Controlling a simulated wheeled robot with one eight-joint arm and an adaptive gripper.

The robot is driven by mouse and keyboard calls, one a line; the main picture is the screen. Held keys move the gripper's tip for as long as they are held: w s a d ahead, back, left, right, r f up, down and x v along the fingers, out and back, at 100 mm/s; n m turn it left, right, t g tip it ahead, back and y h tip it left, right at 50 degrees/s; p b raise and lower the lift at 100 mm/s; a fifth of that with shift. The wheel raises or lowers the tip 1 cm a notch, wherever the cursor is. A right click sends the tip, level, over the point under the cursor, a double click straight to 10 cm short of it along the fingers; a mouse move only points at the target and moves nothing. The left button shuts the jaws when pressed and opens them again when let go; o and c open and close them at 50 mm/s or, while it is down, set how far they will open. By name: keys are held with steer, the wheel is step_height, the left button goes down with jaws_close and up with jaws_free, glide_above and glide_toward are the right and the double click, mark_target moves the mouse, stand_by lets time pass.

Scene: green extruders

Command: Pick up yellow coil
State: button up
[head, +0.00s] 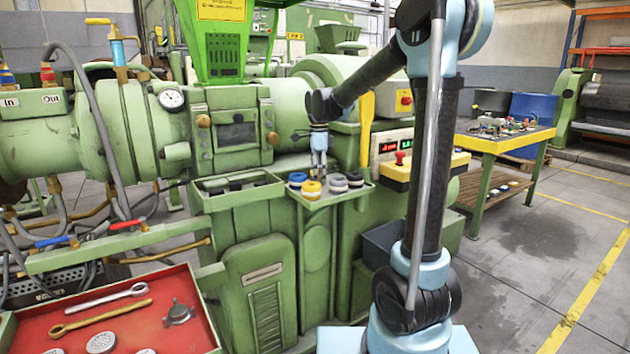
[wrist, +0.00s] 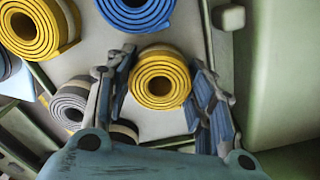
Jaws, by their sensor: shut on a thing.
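My gripper (wrist: 162,95) points down over the small green tray of coils. In the wrist view, a yellow coil (wrist: 150,92), rolled in a spiral with a dark hole, sits between my two fingers, and the gripper is shut on it. A second yellow coil (wrist: 40,28) lies at the upper left of that view, outside the fingers. In the head view my gripper (head: 319,172) is just above the tray, and a yellow coil (head: 311,190) shows at its front. I cannot tell which of the two yellow coils this is.
A blue coil (wrist: 136,10) and a grey coil (wrist: 70,103) lie close beside the fingers. The tray (head: 335,198) has a raised green rim. The green extruder (head: 235,135) stands behind, with a yellow lever (head: 366,130) and a control box (head: 425,168) to the right.

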steer(key=shift+r, duration=0.1)
step_height(320, 180, up, 10)
steer(key=shift+f, duration=0.1)
stand_by(0.5)
stand_by(1.1)
